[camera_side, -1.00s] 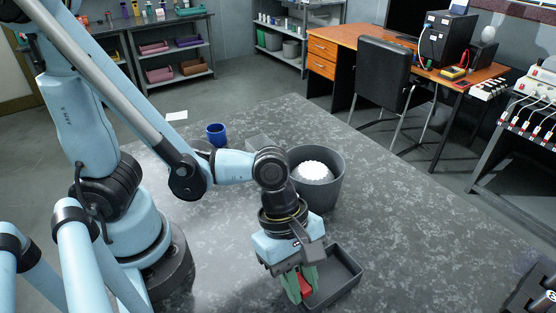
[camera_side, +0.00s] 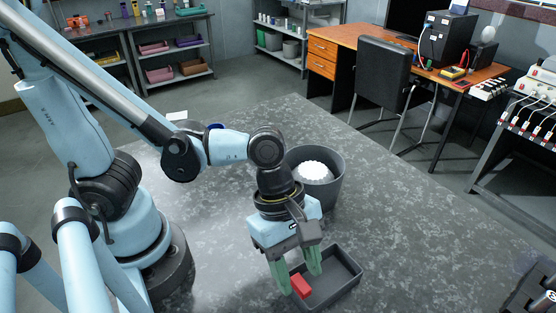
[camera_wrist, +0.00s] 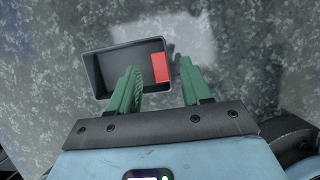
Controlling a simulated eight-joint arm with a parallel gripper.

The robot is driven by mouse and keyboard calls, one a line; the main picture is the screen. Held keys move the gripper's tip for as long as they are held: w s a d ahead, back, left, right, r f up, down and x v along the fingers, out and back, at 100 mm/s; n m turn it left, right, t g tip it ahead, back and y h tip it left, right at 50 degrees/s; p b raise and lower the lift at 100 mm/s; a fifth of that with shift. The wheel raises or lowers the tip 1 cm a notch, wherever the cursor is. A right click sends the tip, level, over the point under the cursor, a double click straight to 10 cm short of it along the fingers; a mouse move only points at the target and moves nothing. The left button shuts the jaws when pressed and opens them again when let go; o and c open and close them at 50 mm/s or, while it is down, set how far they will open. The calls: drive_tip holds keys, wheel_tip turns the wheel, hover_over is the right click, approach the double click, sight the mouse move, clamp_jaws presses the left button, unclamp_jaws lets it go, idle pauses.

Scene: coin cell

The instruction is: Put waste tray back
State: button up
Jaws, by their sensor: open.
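The dark grey rectangular tray (camera_side: 335,287) lies flat on the speckled table at the front; it also shows in the wrist view (camera_wrist: 112,68). A red block (camera_side: 301,286) sits inside it, against its right end in the wrist view (camera_wrist: 160,67); I cannot tell whether it is fixed to the tray. My gripper (camera_side: 297,277) points down above the tray, its green fingers apart and empty. In the wrist view (camera_wrist: 158,75) one finger overlaps the tray and the other lies beyond its right end.
A dark grey bin (camera_side: 331,190) with a white round thing (camera_side: 312,170) inside stands behind my gripper. A blue cup (camera_side: 215,126) is mostly hidden behind my arm. The table to the right of the tray is clear.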

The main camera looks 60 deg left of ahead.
drive_tip(key=shift+v, duration=4.6)
drive_tip(key=w+a+m+t+y, duration=0.2)
drive_tip(key=w+a+m+t, duration=0.1)
drive_tip(key=a+m, duration=0.5)
drive_tip(key=w+a+m+t+y, duration=0.2)
drive_tip(key=w+a+m+t, duration=0.2)
drive_tip(key=m, duration=0.6)
drive_tip(key=shift+w+a+y, duration=0.3)
drive_tip(key=shift+w+a, duration=0.8)
drive_tip(key=shift+a, duration=0.75)
drive_tip(key=shift+f, duration=0.15)
